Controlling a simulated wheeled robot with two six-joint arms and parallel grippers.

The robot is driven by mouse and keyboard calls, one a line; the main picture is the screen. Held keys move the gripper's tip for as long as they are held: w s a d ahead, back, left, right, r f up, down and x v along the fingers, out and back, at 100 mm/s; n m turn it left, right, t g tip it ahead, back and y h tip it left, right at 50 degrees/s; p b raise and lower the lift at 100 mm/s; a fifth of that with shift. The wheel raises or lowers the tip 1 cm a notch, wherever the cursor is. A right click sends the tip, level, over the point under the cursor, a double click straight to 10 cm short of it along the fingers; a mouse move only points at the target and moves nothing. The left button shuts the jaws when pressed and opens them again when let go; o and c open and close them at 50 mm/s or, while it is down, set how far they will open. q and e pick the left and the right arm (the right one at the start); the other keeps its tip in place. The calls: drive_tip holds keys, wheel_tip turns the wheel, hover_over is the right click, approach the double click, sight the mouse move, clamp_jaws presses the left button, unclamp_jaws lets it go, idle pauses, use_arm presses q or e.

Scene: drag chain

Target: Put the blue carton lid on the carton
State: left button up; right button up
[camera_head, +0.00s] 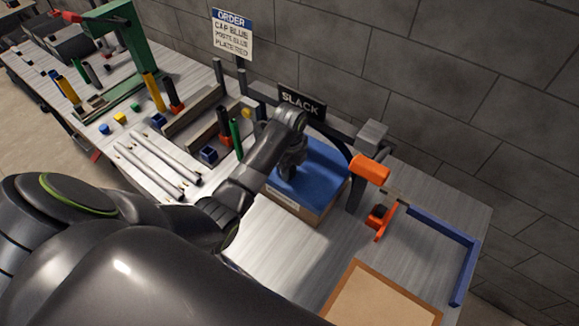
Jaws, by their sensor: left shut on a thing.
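The blue lid (323,172) lies on top of the brown carton (312,218), which stands on the metal bench under the SLACK sign. A white label shows on the near left side. My left gripper (288,171) points down at the lid's left part and is shut on it; its fingertips are partly hidden by the arm. From this view I cannot tell whether the lid sits fully flush on the carton. My right gripper is not in view.
An orange clamp-like part (380,217) and a blue corner rail (445,240) lie right of the carton. A brown board (380,298) is at the front. Pegs, rails and a green frame (140,45) crowd the left. Bare bench (290,250) lies before the carton.

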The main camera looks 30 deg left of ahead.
use_arm(q)
drive_tip(key=shift+f, duration=0.35)
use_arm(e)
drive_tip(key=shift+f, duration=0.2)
use_arm(q)
drive_tip(key=o, duration=1.1)
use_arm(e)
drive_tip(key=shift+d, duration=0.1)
